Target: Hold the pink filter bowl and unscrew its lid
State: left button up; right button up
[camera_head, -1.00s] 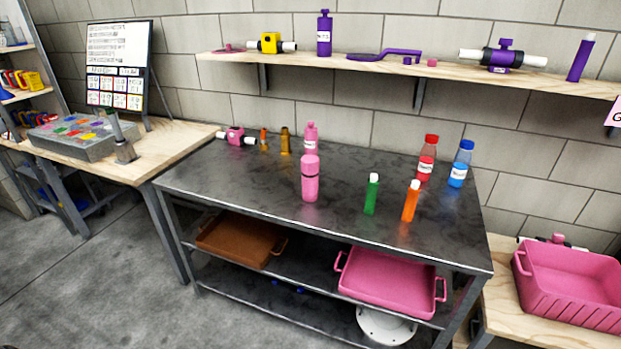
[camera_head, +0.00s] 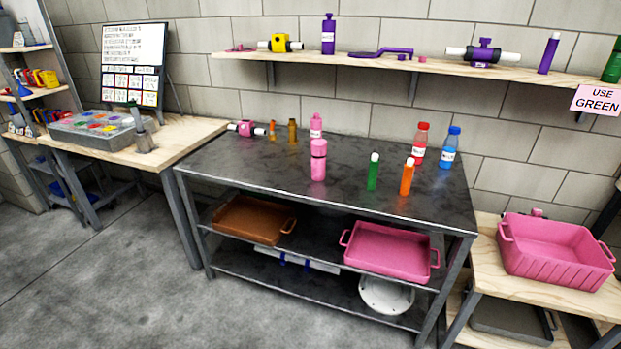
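A pink filter bowl (camera_head: 318,168) with a lid stands upright near the middle of the dark metal table (camera_head: 250,172). The lid (camera_head: 318,146) is on its top, with a darker line between lid and bowl. A second, smaller pink bottle with a pale label (camera_head: 316,126) stands right behind it. Neither of my grippers shows in the head view.
Green (camera_head: 373,172) and orange (camera_head: 407,177) tubes stand right of the bowl. Red (camera_head: 420,144) and blue (camera_head: 450,147) bottles stand behind them. Pink (camera_head: 390,262) and brown (camera_head: 255,222) trays lie on the shelf below. Floor in front is clear.

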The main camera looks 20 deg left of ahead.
aim_at(318, 164)
jog(key=u, duration=0.5)
jog(key=i, duration=1.05)
jog(key=u, duration=0.1)
